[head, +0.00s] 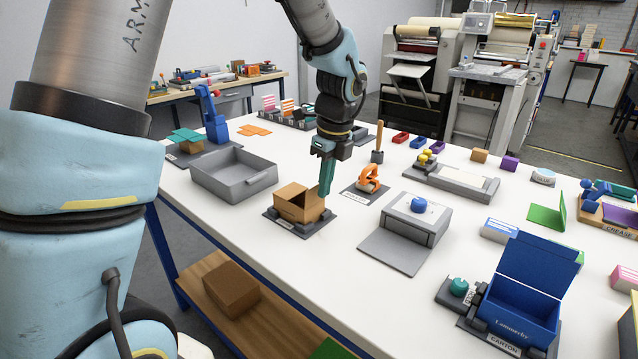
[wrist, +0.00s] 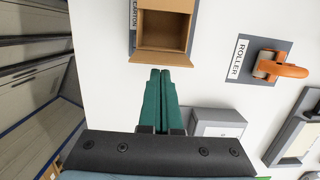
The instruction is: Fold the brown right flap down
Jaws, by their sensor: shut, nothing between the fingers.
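The brown carton (head: 298,208) stands on a dark grey base plate near the table's front edge. Its top is open, and I see into its empty inside in the wrist view (wrist: 163,37). One brown flap (wrist: 161,60) sticks out from the carton's rim on the side facing my gripper. My gripper (head: 325,194) points down at the carton's right side, with its green fingers closed together and empty. In the wrist view the fingertips (wrist: 160,71) lie just beside that flap's outer edge; I cannot tell whether they touch it.
A grey tray (head: 234,177) stands left of the carton. An orange roller (head: 368,180) on its plate and a grey box with a sloping front (head: 409,221) stand to the right. A blue carton (head: 520,292) with a raised lid is at the front right.

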